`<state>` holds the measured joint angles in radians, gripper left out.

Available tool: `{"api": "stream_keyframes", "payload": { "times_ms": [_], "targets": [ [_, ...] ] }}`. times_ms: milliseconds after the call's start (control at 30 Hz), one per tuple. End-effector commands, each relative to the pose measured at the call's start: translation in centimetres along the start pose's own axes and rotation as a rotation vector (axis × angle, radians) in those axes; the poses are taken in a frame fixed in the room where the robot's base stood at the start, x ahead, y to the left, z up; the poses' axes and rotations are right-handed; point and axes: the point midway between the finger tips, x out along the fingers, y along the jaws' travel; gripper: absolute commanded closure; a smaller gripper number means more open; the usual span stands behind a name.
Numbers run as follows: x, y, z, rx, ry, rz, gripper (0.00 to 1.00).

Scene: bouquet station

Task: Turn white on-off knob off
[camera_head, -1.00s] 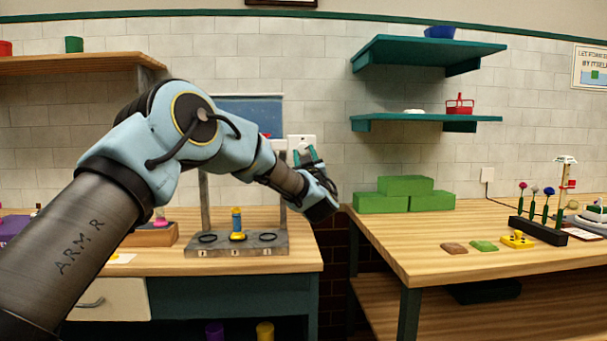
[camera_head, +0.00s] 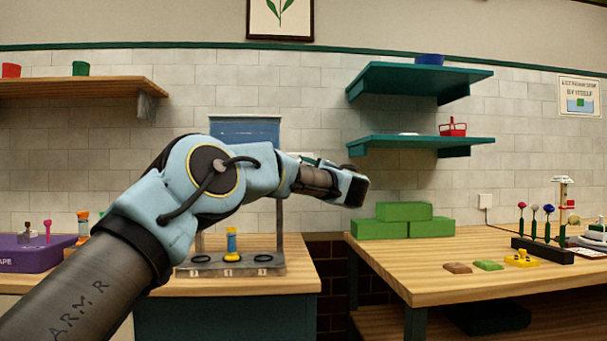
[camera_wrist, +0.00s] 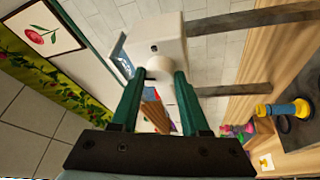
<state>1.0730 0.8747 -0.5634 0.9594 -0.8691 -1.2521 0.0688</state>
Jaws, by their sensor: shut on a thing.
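In the head view my arm hides the knob and most of the box, and only a bit of a teal finger (camera_head: 309,160) shows past my wrist.
Below my arm, a grey stand (camera_head: 239,272) holds a blue-and-yellow piece (camera_head: 232,242) on the left table. Green blocks (camera_head: 404,211) are stacked on the right table (camera_head: 420,276). Teal shelves (camera_head: 412,141) hang right of my wrist. A gap separates the tables.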

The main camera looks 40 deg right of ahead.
Motion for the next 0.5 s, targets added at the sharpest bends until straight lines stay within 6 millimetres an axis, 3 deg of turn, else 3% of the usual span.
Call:
{"api": "stream_keyframes", "payload": {
  "times_ms": [500],
  "targets": [
    [0.07, 0.22, -0.06, -0.195, 0.017, -0.083, 1.00]
  ]
}}
